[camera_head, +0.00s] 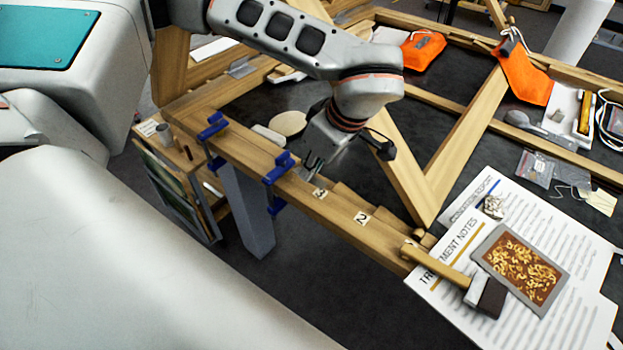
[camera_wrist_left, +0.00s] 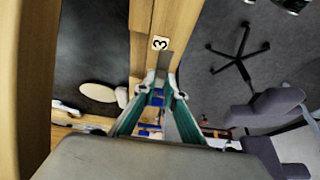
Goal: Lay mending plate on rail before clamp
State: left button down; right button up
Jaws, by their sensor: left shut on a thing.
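My left gripper (camera_head: 312,175) is over the wooden rail (camera_head: 340,209), just right of a blue clamp (camera_head: 280,168) and close to the label marked 3 (camera_head: 320,193). In the left wrist view, my left gripper (camera_wrist_left: 163,92) is shut on a narrow grey metal strip, the mending plate (camera_wrist_left: 164,62), whose end shows between the fingertips beside the 3 label. The plate is mostly hidden by the fingers, and I cannot tell whether it touches the rail. My right gripper is not in view.
A second blue clamp (camera_head: 212,127) grips the rail's left end. A label marked 2 (camera_head: 361,217) lies along the rail. A hammer (camera_head: 470,285) and printed notes (camera_head: 440,310) lie at the right. A pale oval object (camera_head: 288,123) lies behind the rail.

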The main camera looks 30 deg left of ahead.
aim_at(313, 178)
pick_arm(q)
jog(key=shift+f, duration=1.95)
jog(key=c, duration=2.1)
grip_release()
jog(key=shift+f, duration=0.15)
jog(key=shift+d+r, duration=0.1)
jog(key=shift+r, duration=0.25)
jog(key=v, duration=1.1)
jog(key=shift+r, duration=0.3)
jog(key=shift+d, duration=0.15)
